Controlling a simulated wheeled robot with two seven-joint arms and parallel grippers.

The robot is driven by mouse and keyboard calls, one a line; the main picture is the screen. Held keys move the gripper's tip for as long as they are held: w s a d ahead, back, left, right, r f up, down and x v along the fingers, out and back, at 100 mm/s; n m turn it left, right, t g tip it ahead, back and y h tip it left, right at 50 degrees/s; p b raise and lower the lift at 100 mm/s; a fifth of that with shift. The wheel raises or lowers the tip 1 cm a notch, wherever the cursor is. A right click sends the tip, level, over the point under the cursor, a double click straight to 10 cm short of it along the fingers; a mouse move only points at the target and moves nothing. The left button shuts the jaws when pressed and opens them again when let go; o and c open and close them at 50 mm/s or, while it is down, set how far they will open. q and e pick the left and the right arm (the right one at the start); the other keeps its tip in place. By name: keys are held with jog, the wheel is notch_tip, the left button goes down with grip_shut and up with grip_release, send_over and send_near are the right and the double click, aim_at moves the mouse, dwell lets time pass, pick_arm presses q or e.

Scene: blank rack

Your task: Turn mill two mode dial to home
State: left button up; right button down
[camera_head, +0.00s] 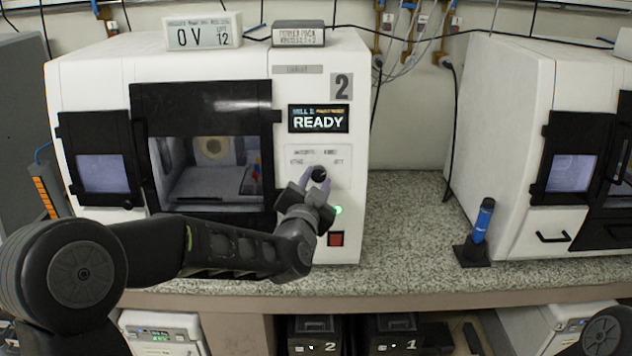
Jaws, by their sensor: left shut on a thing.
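Mill two (345,130) is the white machine with a "2" plate, and its screen (319,119) reads READY. The mode dial (319,173) is a black knob on the white front panel below the screen, under small printed labels. My left gripper (316,184) reaches it from below and is shut on the dial, one finger on each side. The fingers and wrist hide part of the dial, so I cannot tell which label it points to. My right gripper is out of view.
A green light (337,210) and a red button (336,239) sit just below the gripper. The mill's dark-framed door (205,100) is to the left. A blue tool (482,220) stands on the speckled counter (410,225) before a second white machine (500,120).

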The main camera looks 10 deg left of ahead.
pick_arm(q)
grip_shut()
jog(key=shift+f, duration=0.1)
